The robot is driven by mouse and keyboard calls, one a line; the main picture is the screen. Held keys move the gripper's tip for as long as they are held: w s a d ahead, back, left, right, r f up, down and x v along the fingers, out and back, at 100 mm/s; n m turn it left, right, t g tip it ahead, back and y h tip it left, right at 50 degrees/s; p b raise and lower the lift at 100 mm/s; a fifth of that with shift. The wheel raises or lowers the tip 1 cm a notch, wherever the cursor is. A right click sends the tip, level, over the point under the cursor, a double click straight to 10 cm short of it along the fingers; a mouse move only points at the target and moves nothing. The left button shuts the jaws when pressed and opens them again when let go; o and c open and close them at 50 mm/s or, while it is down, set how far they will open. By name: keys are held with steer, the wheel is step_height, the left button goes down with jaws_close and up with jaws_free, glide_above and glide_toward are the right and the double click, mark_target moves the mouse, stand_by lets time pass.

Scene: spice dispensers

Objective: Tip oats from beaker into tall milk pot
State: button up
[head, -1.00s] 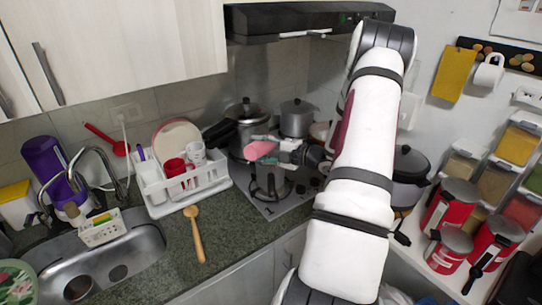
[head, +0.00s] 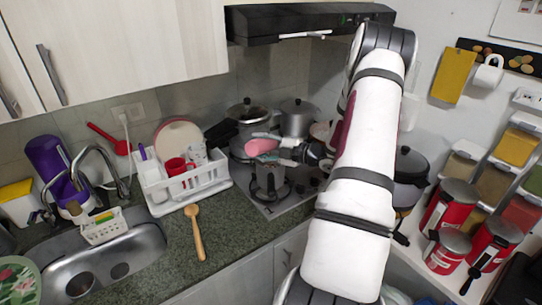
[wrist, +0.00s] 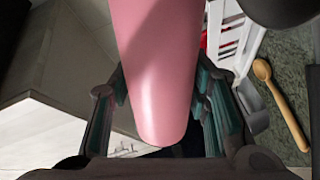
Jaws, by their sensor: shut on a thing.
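A pink beaker (head: 262,147) is held by my gripper (head: 278,147) above the stove. My gripper is shut on it. In the head view the beaker lies tilted, close to horizontal, with one end toward the left. In the wrist view the beaker (wrist: 158,75) fills the middle between the two fingers. The inside of the beaker and of the pot is hidden, and no oats show.
A pressure cooker (head: 247,112) and another lidded pot (head: 298,118) stand at the back of the stove. A white dish rack (head: 190,184) is to the left. A wooden spoon (head: 195,230) lies on the clear counter. The range hood (head: 290,25) hangs above.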

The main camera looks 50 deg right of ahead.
steer(key=shift+w+d+r+m+p, duration=0.1)
steer(key=shift+d+r+m+p, duration=0.4)
steer(key=shift+m, duration=0.6)
stand_by(0.9)
steer(key=shift+a+f+n+b, duration=0.65)
steer(key=shift+n+b, duration=0.05)
steer(key=shift+n, duration=0.5)
